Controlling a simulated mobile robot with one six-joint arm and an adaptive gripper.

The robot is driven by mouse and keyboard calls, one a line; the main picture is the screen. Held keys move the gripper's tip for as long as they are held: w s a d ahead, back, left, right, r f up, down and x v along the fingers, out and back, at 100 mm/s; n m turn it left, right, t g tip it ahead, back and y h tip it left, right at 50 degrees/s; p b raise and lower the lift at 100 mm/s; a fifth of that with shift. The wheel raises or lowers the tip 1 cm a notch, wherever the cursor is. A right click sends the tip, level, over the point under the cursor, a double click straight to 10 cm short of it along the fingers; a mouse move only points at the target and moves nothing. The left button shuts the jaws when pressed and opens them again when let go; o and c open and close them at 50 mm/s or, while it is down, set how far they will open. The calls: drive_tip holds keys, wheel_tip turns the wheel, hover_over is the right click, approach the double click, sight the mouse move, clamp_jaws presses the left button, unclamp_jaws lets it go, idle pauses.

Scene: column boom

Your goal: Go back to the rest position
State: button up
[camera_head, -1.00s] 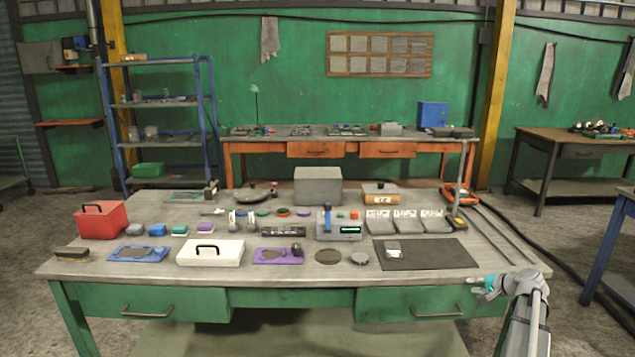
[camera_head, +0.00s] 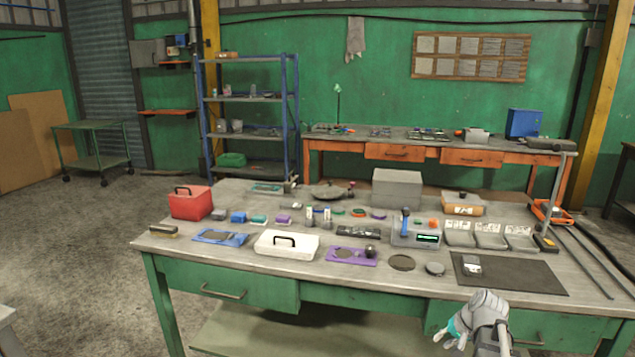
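My gripper (camera_head: 447,337) is at the lower right, in front of the near edge of the workbench (camera_head: 345,275) and apart from the things on it. Its fingers point down and to the left, with a teal part showing near them. I see nothing held between the fingers, but they are too small to tell how far apart they are. My arm runs from it out of the bottom of the picture.
The workbench bears a red box (camera_head: 190,204), a white lidded box (camera_head: 286,244), a dark mat (camera_head: 520,278), a grey box (camera_head: 397,190) and several small parts. A blue shelf (camera_head: 250,100) stands behind. Open floor (camera_head: 70,250) lies on the left.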

drive_tip(key=s+a+f+n+g+h, duration=0.1)
drive_tip(key=s+a+n+g+h, duration=0.15)
drive_tip(key=s+a, duration=0.5)
drive_tip(key=s+a+f+n+g+h, duration=0.1)
drive_tip(key=s+a+n, duration=0.25)
drive_tip(key=a, duration=0.65)
wheel_tip(320, 180, up, 15)
drive_tip(key=p, duration=1.5)
drive_tip(key=shift+s, duration=0.2)
